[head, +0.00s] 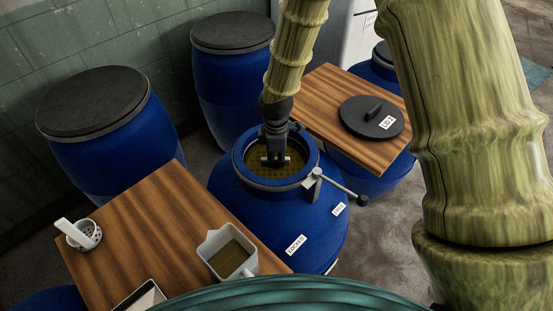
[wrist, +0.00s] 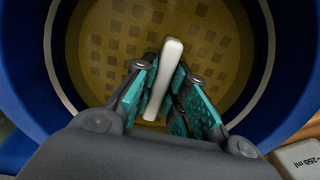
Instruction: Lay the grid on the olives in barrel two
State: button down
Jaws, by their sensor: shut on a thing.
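My gripper (head: 275,158) points down into the mouth of the open blue barrel (head: 250,203) in the middle of the head view. In the wrist view my gripper (wrist: 168,88) has its teal pads shut on the pale upright handle (wrist: 164,75) of the grid. The grid (wrist: 204,42) is a round yellow-brown plate with square holes, lying inside the barrel's rim, apparently under brownish liquid. It also shows through the mouth in the head view (head: 294,163). No olives can be made out. I cannot tell whether the grid rests on anything.
A clamp lever (head: 340,187) juts right from the barrel's rim. A black lid (head: 372,117) lies on the right wooden board (head: 325,95). The left board (head: 130,225) holds a jug of brown liquid (head: 230,256) and a white strainer (head: 82,235). Closed barrels (head: 110,150) stand behind.

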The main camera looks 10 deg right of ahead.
aim_at(276, 158)
jog(key=shift+f, duration=0.1)
jog(key=c, duration=1.4)
grip_release()
jog(key=shift+c, duration=0.2)
notch_tip(276, 158, up, 12)
jog(key=b, duration=0.2)
